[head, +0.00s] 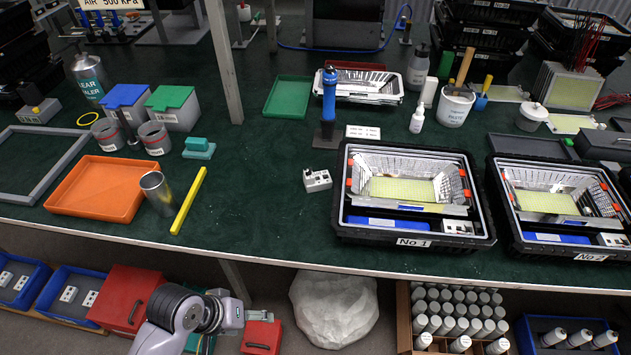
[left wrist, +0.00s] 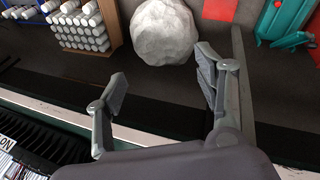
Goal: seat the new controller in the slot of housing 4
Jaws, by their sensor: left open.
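A small white-and-grey block with dark parts (head: 317,180), which looks like a controller, lies loose on the green table, left of the housing labelled No 1 (head: 400,238). The housing labelled No 2 (head: 590,256) stands to its right, cut by the picture edge. Similar small white blocks sit at the front right corner of both. No housing labelled 4 can be read in these views. My left gripper (head: 240,316) is below and in front of the table edge, far from the loose block. In the left wrist view its fingers (left wrist: 162,72) are apart and empty. My right gripper is not seen.
An orange tray (head: 97,189), a metal cup (head: 158,192) and a yellow bar (head: 188,201) lie on the left of the table. A blue-topped tool (head: 329,95) stands behind the loose block. A white bag (head: 334,310) and boxed canisters (head: 458,318) are below the table.

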